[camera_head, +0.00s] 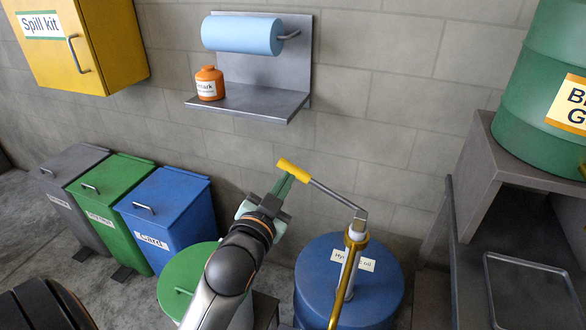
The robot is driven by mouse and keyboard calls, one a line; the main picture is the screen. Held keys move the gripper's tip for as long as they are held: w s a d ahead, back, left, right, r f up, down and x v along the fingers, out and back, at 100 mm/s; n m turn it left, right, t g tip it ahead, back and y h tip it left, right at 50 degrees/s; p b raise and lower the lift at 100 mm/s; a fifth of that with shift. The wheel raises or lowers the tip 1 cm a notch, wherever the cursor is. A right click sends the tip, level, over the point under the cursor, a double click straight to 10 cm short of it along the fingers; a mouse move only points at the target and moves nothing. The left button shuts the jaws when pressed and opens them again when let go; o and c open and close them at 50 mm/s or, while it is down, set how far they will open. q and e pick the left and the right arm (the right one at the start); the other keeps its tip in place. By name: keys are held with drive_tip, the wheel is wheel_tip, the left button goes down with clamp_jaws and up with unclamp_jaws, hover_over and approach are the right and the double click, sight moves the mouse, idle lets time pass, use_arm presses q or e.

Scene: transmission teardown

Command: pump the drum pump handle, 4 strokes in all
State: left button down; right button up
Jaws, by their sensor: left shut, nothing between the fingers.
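The drum pump (352,262) stands on the blue drum (382,290), with a brass collar and a spout running down the front. Its grey lever rises to the upper left and ends in a yellow handle grip (294,168). My left gripper (284,184) is shut, with its green fingers just below the yellow grip. The fingertips seem to touch or nearly touch the grip's underside; I cannot tell which. Nothing shows held between them. My right gripper is not in view.
A green-lidded drum (186,272) stands left of the blue drum, partly behind my left arm. Grey, green and blue bins (170,215) line the wall. A shelf (250,105) hangs above. A bench with a tray (530,262) stands at right.

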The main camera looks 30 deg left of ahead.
use_arm(q)
hover_over(293, 170)
drive_tip(key=s+d, duration=0.3)
drive_tip(key=shift+w+a+f+p, duration=0.1)
drive_tip(key=shift+w+a+f, duration=0.15)
drive_tip(key=shift+f, duration=0.4)
drive_tip(key=shift+w+a+f+p, duration=0.1)
drive_tip(key=shift+a+f, duration=0.25)
drive_tip(key=shift+f, duration=0.3)
drive_tip(key=shift+w+a+f+p, duration=0.1)
drive_tip(key=shift+w+a+f, duration=0.15)
drive_tip(key=shift+f, duration=0.4)
